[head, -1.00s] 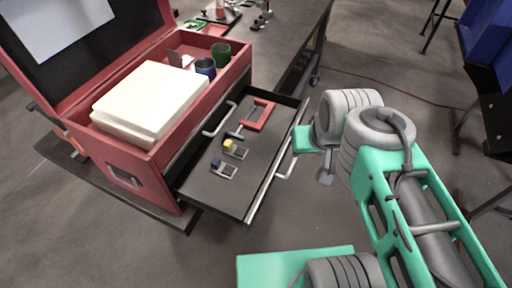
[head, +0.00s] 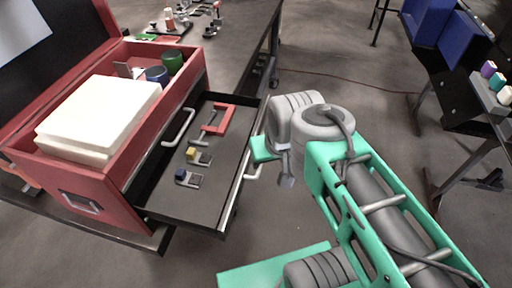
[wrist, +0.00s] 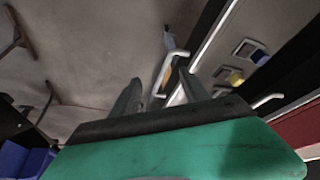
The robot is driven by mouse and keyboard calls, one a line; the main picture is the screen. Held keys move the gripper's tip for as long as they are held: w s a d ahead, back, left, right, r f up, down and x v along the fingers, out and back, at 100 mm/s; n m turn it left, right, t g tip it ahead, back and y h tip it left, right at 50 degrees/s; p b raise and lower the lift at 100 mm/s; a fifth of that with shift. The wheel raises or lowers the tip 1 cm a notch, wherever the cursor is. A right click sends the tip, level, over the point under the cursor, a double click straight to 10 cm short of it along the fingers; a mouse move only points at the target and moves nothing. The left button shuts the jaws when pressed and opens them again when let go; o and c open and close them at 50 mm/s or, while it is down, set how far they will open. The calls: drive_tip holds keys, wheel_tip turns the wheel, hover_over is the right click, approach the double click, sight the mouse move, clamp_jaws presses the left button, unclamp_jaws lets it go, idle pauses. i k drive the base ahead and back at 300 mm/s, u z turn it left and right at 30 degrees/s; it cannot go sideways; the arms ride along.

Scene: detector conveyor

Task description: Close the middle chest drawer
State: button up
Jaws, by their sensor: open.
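The red chest (head: 112,199) stands on the left with its lid up. One dark drawer (head: 217,177) is pulled well out, below a shut drawer front with a pale handle (head: 179,128). The open drawer's front handle (head: 254,168) faces my arm. My gripper (wrist: 158,85) is open and empty. In the wrist view, the open drawer's handle (wrist: 176,57) shows just beyond its fingertips, nearer the right finger; I cannot tell whether they touch. In the head view, the green gripper body (head: 262,149) is beside the drawer front, and its fingers are mostly hidden.
The drawer holds a red clamp-like tool (head: 219,121), a yellow-ended piece (head: 192,154) and a blue-ended piece (head: 182,175). A white block (head: 98,113) and cups (head: 172,62) sit in the chest top. A workbench lies behind; blue bins (head: 462,45) stand right.

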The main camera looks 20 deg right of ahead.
sight(210, 210)
drive_tip(key=z, duration=0.5)
drive_tip(key=k, duration=1.1)
drive_tip(key=u, duration=0.05)
drive_tip(key=i, duration=0.35)
drive_tip(key=u, duration=0.9)
drive_tip(key=i, duration=0.5)
drive_tip(key=u, duration=0.3)
